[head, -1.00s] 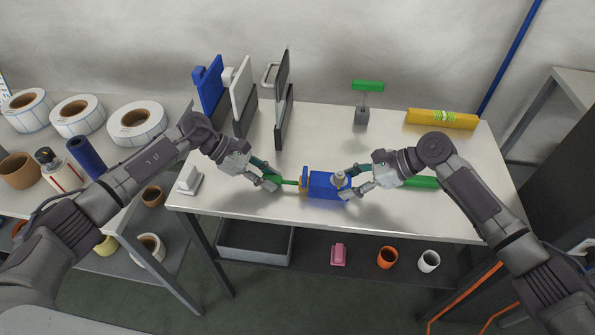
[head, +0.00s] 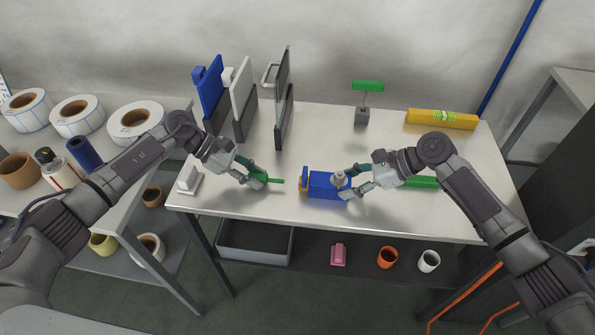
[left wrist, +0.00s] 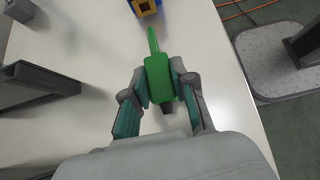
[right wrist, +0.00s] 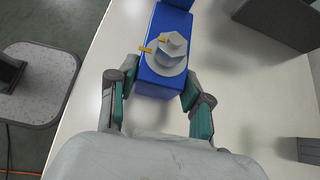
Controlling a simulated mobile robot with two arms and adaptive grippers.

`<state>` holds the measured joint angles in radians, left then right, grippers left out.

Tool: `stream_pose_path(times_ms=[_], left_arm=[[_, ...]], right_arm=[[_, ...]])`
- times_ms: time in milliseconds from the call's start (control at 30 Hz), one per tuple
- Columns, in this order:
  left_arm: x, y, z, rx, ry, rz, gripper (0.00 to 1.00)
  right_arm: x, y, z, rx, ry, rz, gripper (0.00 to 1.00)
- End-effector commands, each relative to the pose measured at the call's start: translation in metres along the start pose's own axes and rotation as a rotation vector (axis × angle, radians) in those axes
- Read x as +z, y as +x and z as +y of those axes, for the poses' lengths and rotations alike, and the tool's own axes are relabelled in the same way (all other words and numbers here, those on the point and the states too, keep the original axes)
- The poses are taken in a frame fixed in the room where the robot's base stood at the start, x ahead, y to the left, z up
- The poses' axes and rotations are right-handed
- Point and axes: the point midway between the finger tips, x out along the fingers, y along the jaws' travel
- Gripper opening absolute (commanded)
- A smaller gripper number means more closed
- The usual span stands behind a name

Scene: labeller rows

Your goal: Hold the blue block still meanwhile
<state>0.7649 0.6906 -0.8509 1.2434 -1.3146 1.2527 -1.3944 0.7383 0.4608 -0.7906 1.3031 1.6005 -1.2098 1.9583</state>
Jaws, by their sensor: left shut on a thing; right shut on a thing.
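The blue block (head: 322,184) lies on the white table, with a grey knob on top and an orange part at its left end. My right gripper (head: 357,182) is shut on the block's right end; in the right wrist view its fingers lie on either side of the blue block (right wrist: 158,84). My left gripper (head: 254,177) is shut on a green tool (head: 275,181), whose thin tip points right towards the block. A clear gap separates tip and block. The left wrist view shows the green tool (left wrist: 159,80) between the fingers.
Upright panels in dark stands (head: 284,118) stand at the back left of the table. A green-topped post (head: 362,115) and a yellow package (head: 441,119) are at the back. A green bar (head: 424,183) lies right of my right gripper. A white wedge-shaped item (head: 190,180) sits at the left edge.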

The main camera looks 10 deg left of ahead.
Motion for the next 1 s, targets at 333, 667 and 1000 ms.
stream_pose_path(times_ms=[333, 667, 1000], left_arm=[[0.0, 0.0, 0.0, 0.0, 0.0, 0.0, 0.0], [0.0, 0.0, 0.0, -0.001, 0.0, -0.001, 0.0], [0.0, 0.0, 0.0, -0.001, 0.0, -0.001, 0.0]], right_arm=[[-0.003, 0.001, 0.001, 0.002, 0.003, 0.005, 0.76], [-0.001, -0.001, 0.0, 0.0, 0.001, 0.002, 0.79], [-0.002, -0.052, -0.001, -0.003, 0.001, 0.004, 0.79]])
